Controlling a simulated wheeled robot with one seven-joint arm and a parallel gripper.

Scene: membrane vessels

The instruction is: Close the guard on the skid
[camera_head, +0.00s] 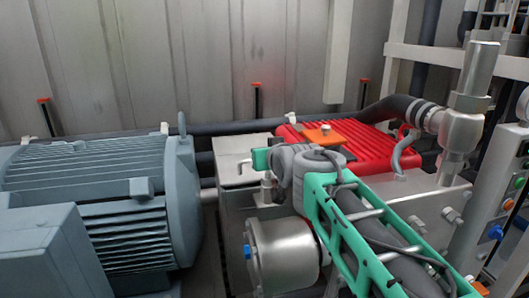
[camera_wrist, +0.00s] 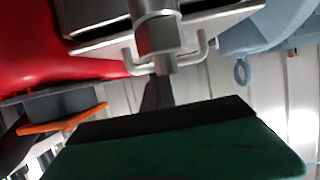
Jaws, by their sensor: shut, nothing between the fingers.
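What looks like the guard is a bare metal cover (camera_head: 236,152) between the grey motor and the red ribbed unit in the head view. I cannot tell how far open it stands. In the wrist view, a metal plate (camera_wrist: 225,19) with a bent bracket and a round post (camera_wrist: 156,36) lies just beyond my gripper. My gripper (camera_head: 258,160) is over the cover's right side in the head view, and my wrist hides part of it. My gripper also shows as a dark green, black-edged shape in the wrist view (camera_wrist: 165,112). It is shut and empty; contact with the metal is unclear.
The grey finned motor (camera_head: 90,190) fills the left. The red ribbed unit (camera_head: 375,150) with an orange plate (camera_head: 318,133) stands behind my wrist. A metal cylinder (camera_head: 285,254) is below it. Pipes (camera_head: 462,128) and a control panel (camera_head: 498,195) stand at the right.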

